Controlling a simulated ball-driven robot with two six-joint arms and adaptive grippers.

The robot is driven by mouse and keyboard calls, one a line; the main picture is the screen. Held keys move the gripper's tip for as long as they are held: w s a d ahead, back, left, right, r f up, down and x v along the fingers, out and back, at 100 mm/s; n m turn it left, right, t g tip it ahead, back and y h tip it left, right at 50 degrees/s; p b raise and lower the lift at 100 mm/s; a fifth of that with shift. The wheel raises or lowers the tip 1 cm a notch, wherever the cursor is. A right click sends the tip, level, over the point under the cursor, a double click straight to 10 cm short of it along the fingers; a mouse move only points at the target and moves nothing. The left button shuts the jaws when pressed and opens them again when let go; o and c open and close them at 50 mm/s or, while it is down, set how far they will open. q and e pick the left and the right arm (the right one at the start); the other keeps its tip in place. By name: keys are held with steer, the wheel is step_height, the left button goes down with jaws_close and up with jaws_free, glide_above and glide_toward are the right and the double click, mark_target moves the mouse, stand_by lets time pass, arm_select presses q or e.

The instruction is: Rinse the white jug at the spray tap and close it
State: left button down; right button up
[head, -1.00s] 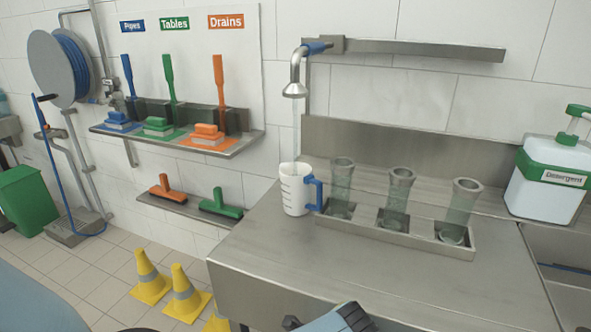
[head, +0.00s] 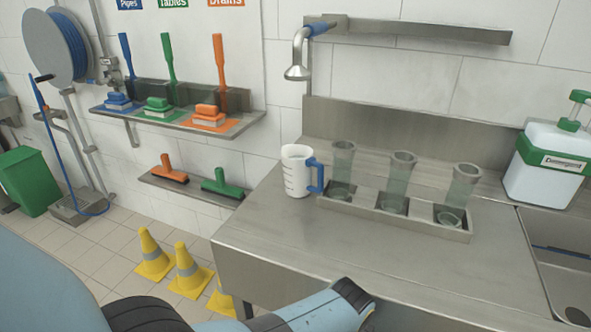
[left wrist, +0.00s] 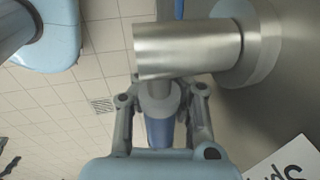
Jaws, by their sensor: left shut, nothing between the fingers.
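The white jug (head: 296,174) stands upright on the steel counter in the head view, its blue handle to the right. The spray tap (head: 298,66) hangs above it, and no water stream shows. In the left wrist view, a steel cylinder (left wrist: 188,50) sticks out from a steel face, with a grey stub and blue lever (left wrist: 160,130) below it. My left gripper (left wrist: 160,92) is shut around or just beside this lever; whether it touches cannot be told. In the head view that gripper is hidden past my arm at the bottom. My right gripper is out of view.
A steel rack (head: 400,222) with several clear tubes stands right of the jug. A detergent bottle (head: 552,175) and a sink (head: 568,285) are further right. Yellow cones (head: 188,270) stand on the floor left of the counter. A partly cut-off sign (left wrist: 283,160) shows in the wrist view.

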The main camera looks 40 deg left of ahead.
arm_select(q)
steer(key=d+h, duration=0.1)
steer(key=d, duration=0.2)
steer(key=shift+s+h, duration=0.15)
steer(key=shift+h, duration=0.15)
steer(key=shift+s, duration=0.1)
steer(key=c, duration=1.4)
jaws_free()
steer(key=shift+s+a, duration=0.1)
steer(key=shift+s, duration=0.15)
steer(key=shift+w, duration=0.1)
steer(key=shift+a+r, duration=0.1)
steer(key=shift+r, duration=0.05)
steer(key=v, duration=1.2)
steer(key=shift+a, duration=0.15)
